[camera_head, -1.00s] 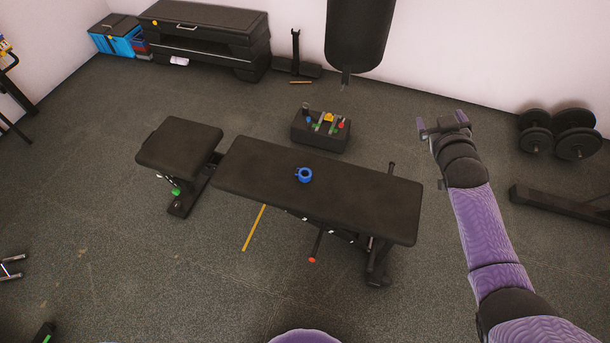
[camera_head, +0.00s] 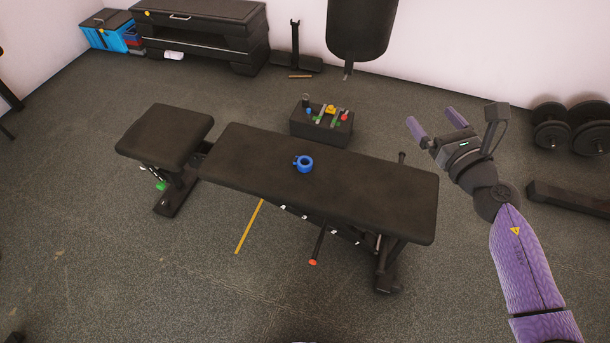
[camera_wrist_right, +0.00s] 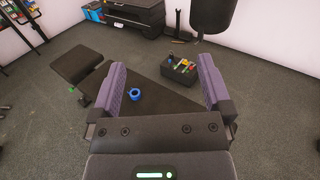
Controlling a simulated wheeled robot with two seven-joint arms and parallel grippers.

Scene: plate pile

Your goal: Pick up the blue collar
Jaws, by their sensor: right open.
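The blue collar (camera_head: 304,163) is a small ring lying on the black padded bench (camera_head: 375,190), near the middle of its long pad. It also shows in the right wrist view (camera_wrist_right: 135,95), between my two purple fingers and beyond them. My right gripper (camera_head: 432,119) is open and empty, held to the right of the bench and well apart from the collar. It also shows in the right wrist view (camera_wrist_right: 160,87) with its fingers wide apart. My left gripper is not in view.
A black box (camera_head: 321,126) with several coloured items on top stands on the floor behind the bench. A punching bag (camera_head: 360,28) hangs at the back. The floor around the bench is mostly clear.

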